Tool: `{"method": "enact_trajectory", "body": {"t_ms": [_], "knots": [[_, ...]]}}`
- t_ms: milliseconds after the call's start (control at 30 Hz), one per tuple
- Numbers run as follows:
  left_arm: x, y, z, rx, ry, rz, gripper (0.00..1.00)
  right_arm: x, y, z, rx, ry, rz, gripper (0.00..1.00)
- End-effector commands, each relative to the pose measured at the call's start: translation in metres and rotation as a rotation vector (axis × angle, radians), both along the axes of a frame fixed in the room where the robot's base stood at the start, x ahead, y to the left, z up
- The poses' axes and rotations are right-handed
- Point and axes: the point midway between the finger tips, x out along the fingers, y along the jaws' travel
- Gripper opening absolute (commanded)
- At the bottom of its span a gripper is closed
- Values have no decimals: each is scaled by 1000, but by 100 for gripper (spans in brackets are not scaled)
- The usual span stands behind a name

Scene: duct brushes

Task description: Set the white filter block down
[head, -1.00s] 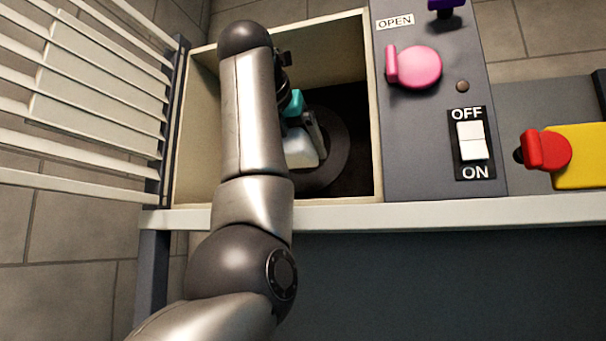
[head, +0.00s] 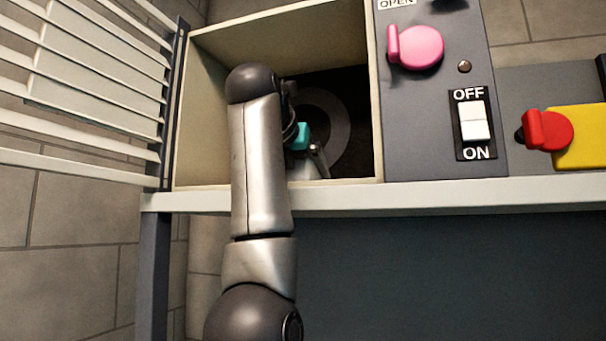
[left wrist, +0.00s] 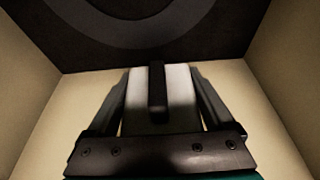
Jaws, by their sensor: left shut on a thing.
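The white filter block (left wrist: 180,105) is between the fingers of my left gripper (left wrist: 163,88) in the left wrist view. A dark bar stands along the middle of the block. My left gripper also shows in the head view (head: 316,163), inside the open box (head: 210,105) near its front wall. There the arm and gripper hide most of the block. The dark round ring (left wrist: 140,25) lies past the fingertips at the far end of the box. Whether the block touches any surface cannot be told. My right gripper is in neither view.
A white louvred panel (head: 85,65) stands open at the left of the box. To the right are a pink knob (head: 420,47), an off/on switch (head: 474,121) and a red knob (head: 548,130) on yellow. A pale ledge (head: 440,194) runs along the front.

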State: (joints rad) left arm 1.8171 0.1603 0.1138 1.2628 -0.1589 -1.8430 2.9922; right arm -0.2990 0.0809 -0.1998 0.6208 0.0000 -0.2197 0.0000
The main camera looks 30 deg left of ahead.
Motion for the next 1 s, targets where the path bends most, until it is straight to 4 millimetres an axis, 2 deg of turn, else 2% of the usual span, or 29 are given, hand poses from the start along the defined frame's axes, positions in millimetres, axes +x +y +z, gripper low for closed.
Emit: {"method": "enact_trajectory", "body": {"t_ms": [300, 333, 400, 767, 867, 1000], "knots": [[0, -1, -4, 0, -1, -2, 23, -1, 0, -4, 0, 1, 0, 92], [0, 0, -3, 0, 0, -1, 90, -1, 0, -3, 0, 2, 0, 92], [0, 0, -3, 1, 0, -1, 98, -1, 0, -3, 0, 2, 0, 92], [0, 0, 2, 0, 0, 1, 100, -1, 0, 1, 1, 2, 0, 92], [-13, -4, 6, 1, -6, -2, 100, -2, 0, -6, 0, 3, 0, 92], [-42, -11, 16, 0, -8, -2, 100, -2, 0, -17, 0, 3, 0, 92]]}}
